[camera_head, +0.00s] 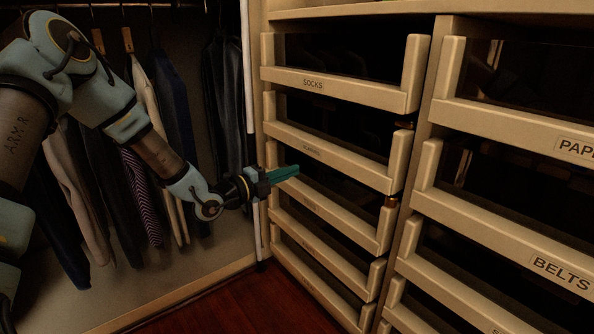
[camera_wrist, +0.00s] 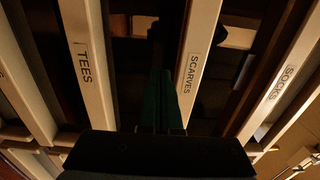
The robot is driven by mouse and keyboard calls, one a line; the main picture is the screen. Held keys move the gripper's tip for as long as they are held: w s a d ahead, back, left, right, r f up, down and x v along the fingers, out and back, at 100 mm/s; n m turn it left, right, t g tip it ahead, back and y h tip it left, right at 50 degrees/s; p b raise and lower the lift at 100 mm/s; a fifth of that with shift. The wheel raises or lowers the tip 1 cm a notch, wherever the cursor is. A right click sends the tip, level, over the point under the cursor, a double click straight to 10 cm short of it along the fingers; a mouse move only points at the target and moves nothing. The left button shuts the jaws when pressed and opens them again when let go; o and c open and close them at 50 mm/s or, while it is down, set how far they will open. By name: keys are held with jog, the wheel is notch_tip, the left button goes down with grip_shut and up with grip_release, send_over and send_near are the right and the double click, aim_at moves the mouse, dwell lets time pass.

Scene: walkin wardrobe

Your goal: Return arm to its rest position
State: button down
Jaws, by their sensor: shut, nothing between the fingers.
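My arm reaches in from the left in the head view. My gripper (camera_head: 284,174) has teal fingers that are shut and empty. It is in front of the left drawer stack, close to the drawer below the socks drawer (camera_head: 312,84). In the wrist view the dark green fingers (camera_wrist: 160,100) point up between the tees drawer (camera_wrist: 90,65) and the scarves drawer (camera_wrist: 193,65). I cannot tell whether the fingertips touch a drawer front.
A right drawer stack includes a belts drawer (camera_head: 560,272). Clothes such as a striped garment (camera_head: 140,195) hang behind my arm at left. A white upright post (camera_head: 248,90) stands between the clothes and drawers. The red-brown floor (camera_head: 240,305) in front is clear.

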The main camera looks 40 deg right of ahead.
jog(key=w+a+f+n+t+y, duration=0.15)
jog(key=w+a+n+y, duration=0.35)
jog(key=a, duration=0.6)
jog(key=w+a+n+t+y, duration=0.35)
jog(key=a+n, duration=0.35)
jog(key=a, duration=0.4)
jog(key=w+a+f+n+t+y, duration=0.15)
jog(key=w+a+n+y, duration=0.35)
jog(key=a, duration=0.6)
jog(key=s+a+r+n+g+y, duration=0.2)
jog(key=s+a+r+n, duration=0.1)
jog(key=s+a+n, duration=0.5)
jog(key=s+a+r+n+g+y, duration=0.2)
jog(key=s+a+n, duration=0.4)
jog(key=a+n, duration=0.45)
notch_tip(320, 180, up, 34)
jog(key=p, duration=3.4)
jog(key=shift+s+a+f, duration=0.15)
jog(key=shift+s+f, duration=0.05)
jog(key=shift+f, duration=0.05)
